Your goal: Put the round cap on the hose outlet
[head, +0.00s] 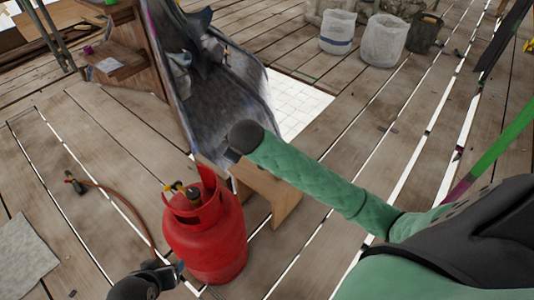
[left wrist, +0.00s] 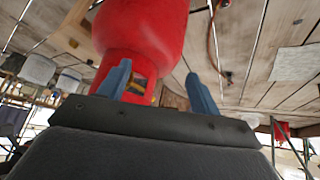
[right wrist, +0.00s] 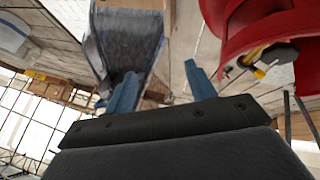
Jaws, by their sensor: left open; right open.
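A red gas cylinder (head: 205,240) stands upright on the plank floor. Its valve (head: 181,189), with yellow and dark parts, sits inside the collar; it shows larger in the right wrist view (right wrist: 262,60). I cannot make out the round cap or the outlet as separate parts. My left gripper (head: 178,271) is low at the cylinder's front left; in the left wrist view its blue fingers (left wrist: 160,82) are apart and empty, with the cylinder beyond. My right gripper (head: 234,156) is above and behind the cylinder; its fingers (right wrist: 163,78) are apart and empty, the collar to one side.
A thin orange hose (head: 125,203) with a dark fitting (head: 74,183) lies left of the cylinder. A small wooden stool (head: 275,190) stands just behind it. A grey sheet-like chute (head: 225,100) rises further back. White buckets (head: 338,32) stand far off. Gaps run between planks.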

